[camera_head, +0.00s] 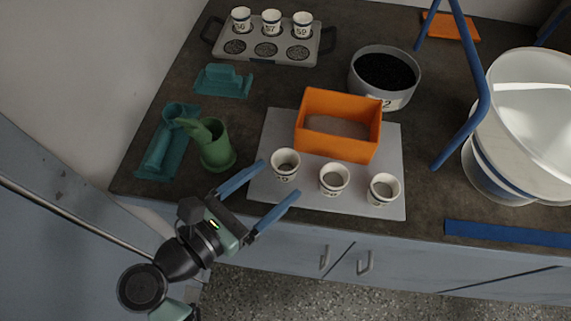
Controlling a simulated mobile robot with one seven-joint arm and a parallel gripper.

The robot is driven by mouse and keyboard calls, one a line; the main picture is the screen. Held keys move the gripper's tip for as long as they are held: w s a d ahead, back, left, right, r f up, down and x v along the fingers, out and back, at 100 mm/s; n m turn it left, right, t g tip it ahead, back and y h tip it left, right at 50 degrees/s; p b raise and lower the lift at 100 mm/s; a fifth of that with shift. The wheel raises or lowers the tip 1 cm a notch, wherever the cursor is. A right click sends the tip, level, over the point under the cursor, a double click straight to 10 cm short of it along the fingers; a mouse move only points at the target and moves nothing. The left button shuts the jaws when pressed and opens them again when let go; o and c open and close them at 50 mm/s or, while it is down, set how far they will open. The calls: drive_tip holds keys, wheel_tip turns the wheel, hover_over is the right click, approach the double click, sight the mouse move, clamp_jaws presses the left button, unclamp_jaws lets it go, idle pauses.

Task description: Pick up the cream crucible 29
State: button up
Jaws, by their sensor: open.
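The middle crucible (333,184) and right crucible (383,193) also have labels too small to read surely. My gripper (280,179) is open, its two blue fingers spread and pointing toward the left crucible from the front left. The fingertips are close to that crucible; whether they touch it I cannot tell.
An orange bin (340,150) stands behind the crucibles. A grey tray (262,58) with three labelled cups is at the back left. A green jug (214,150) and teal pieces lie left. A grey pot (406,93), blue frame (482,95) and white tub (492,175) stand right.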

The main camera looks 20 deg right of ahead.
sight(277, 175)
drive_tip(key=x, duration=0.5)
drive_tip(key=shift+w+a, duration=0.15)
drive_tip(key=shift+w, duration=0.15)
clamp_jaws()
